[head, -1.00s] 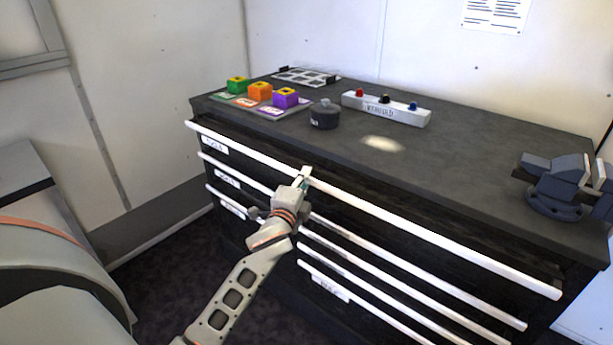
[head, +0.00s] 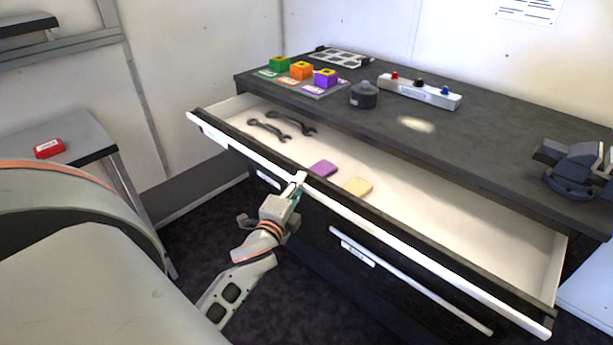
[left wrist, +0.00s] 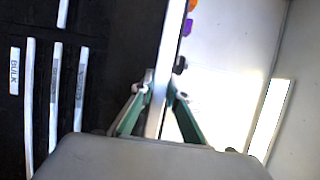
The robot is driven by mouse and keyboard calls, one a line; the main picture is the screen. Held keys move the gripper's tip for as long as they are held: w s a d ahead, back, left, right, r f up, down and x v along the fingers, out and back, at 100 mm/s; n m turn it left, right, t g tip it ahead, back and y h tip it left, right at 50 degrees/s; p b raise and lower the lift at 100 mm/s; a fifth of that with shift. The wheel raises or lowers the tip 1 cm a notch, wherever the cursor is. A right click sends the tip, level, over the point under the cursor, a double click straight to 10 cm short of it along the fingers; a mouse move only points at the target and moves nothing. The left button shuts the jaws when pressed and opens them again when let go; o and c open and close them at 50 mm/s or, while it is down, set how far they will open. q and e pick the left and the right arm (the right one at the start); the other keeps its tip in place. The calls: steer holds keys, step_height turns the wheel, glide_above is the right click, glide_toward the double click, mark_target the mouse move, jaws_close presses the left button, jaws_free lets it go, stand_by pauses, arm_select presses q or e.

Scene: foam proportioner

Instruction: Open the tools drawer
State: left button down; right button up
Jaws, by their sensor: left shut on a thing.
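The top drawer (head: 410,218) of the black cabinet is pulled well out in the head view. Its white inside shows two dark wrenches (head: 280,126), a purple block (head: 323,168) and a tan block (head: 357,187). A long white handle bar (head: 420,268) runs along its front. My left gripper (head: 299,182) is shut on this bar, left of its middle. In the left wrist view the bar (left wrist: 170,60) passes between the green-sided fingers (left wrist: 155,95). The drawer's own label cannot be read. My right gripper is not in view.
On the cabinet top (head: 480,145) stand coloured blocks (head: 301,70), a dark round container (head: 363,95), a white strip with knobs (head: 420,91) and a vise (head: 575,170). A side table (head: 85,140) with a red box (head: 49,148) is at left.

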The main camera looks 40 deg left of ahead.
arm_select(q)
steer(key=shift+s, duration=0.35)
steer(key=c, duration=2)
jaws_free()
steer(key=shift+o, duration=0.2)
steer(key=v, duration=1.2)
steer(key=s+d+f+n+g+h, duration=0.3)
steer(key=s+d+f+n+h, duration=0.1)
steer(key=d+f, duration=0.6)
steer(key=s+d+f+n+g+h+p, duration=0.1)
steer(key=s+d+f+n+g+h, duration=0.2)
steer(key=s+d+f+n, duration=0.3)
steer(key=d+f+h, duration=0.1)
steer(key=d+f, duration=0.3)
steer(key=f, duration=0.3)
steer(key=shift+f+g, duration=0.4)
